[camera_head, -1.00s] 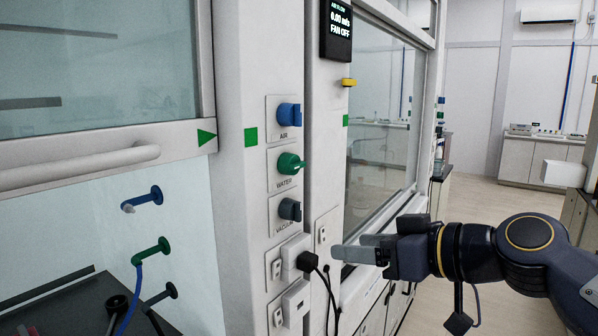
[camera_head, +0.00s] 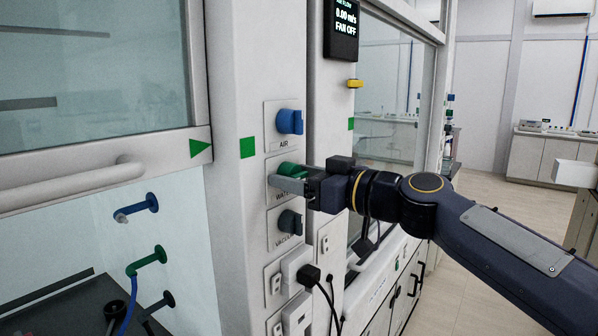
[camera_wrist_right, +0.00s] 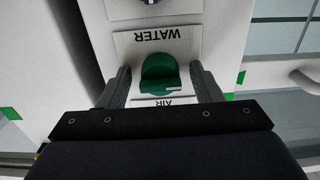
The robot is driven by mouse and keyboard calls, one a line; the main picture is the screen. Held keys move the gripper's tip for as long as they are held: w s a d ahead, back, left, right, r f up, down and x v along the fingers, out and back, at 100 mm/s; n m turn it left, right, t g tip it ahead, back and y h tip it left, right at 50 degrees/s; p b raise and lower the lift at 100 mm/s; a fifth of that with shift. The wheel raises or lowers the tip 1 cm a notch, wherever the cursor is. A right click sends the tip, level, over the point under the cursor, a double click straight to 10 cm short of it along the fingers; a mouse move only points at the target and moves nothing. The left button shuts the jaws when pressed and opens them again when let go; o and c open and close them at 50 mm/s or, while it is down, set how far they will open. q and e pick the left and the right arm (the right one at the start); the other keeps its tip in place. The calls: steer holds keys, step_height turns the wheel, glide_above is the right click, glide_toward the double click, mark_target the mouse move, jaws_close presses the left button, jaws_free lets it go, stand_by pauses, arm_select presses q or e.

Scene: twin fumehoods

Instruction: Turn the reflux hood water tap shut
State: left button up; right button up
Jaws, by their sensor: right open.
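The green water tap (camera_head: 289,170) is on the hood's post, between the blue air tap above and the grey vacuum tap below. My right gripper (camera_head: 285,184) is at the water tap and partly covers it and its label in the head view. In the right wrist view the green knob (camera_wrist_right: 160,76) sits between the two fingers of my right gripper (camera_wrist_right: 164,88), upside down below its WATER label. The fingers are open, with a gap on each side of the knob. My left gripper is not in view.
The blue air tap (camera_head: 290,121) and the grey vacuum tap (camera_head: 290,222) sit close above and below. A black plug (camera_head: 308,274) with cables is lower down. The hood sash (camera_head: 95,80) is at left.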

steer(key=c, duration=1)
steer(key=shift+m, duration=0.4)
steer(key=shift+f+m+b, duration=0.1)
steer(key=shift+m+b, duration=0.4)
steer(key=shift+m, duration=0.5)
steer(key=m, duration=0.3)
steer(key=shift+m, duration=0.3)
steer(key=m, duration=0.5)
steer(key=shift+m, duration=0.3)
steer(key=m+p, duration=0.1)
steer(key=m, duration=0.4)
steer(key=shift+s+m, duration=0.1)
steer(key=shift+m, duration=0.3)
